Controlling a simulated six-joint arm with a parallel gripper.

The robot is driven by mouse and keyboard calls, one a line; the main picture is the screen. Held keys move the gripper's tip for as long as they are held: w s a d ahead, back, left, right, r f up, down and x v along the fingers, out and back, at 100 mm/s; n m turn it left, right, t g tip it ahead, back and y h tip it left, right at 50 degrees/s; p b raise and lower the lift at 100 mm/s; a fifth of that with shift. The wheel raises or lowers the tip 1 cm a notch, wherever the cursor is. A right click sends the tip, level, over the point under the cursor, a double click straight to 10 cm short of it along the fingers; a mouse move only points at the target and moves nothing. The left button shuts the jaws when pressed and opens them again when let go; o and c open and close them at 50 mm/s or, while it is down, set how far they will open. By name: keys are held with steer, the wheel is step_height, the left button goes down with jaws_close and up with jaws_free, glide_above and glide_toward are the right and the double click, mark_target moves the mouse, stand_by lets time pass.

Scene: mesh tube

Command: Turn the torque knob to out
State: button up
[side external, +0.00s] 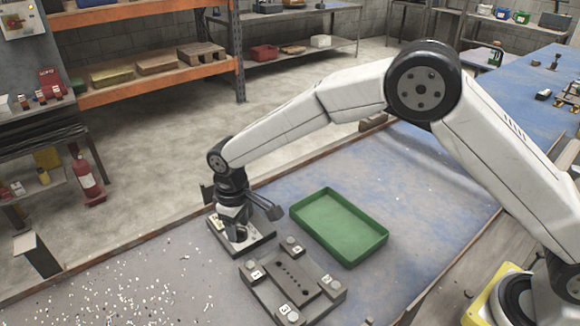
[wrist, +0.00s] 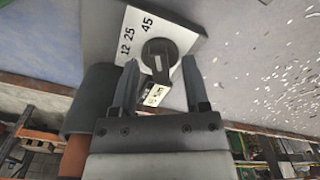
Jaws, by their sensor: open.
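The torque knob (wrist: 160,52) is a dark round dial on a pale plate (wrist: 183,38) printed 12, 25 and 45. A dark bar runs from the dial toward my gripper, and a white label with unclear lettering shows by its end. My gripper (wrist: 160,62) is open, one finger on each side of the knob, with visible gaps; I cannot tell whether either finger touches it. In the side view my gripper (side external: 238,236) points down over a grey base plate (side external: 262,244), and hides most of the knob there.
A grey fixture block (side external: 293,281) with numbered labels and round studs stands close in front. An empty green tray (side external: 338,228) lies to the right on the blue bench. Pale specks litter the bench at lower left. Shelves (side external: 150,65) stand behind, beyond the bench edge.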

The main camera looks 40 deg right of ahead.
jaws_close()
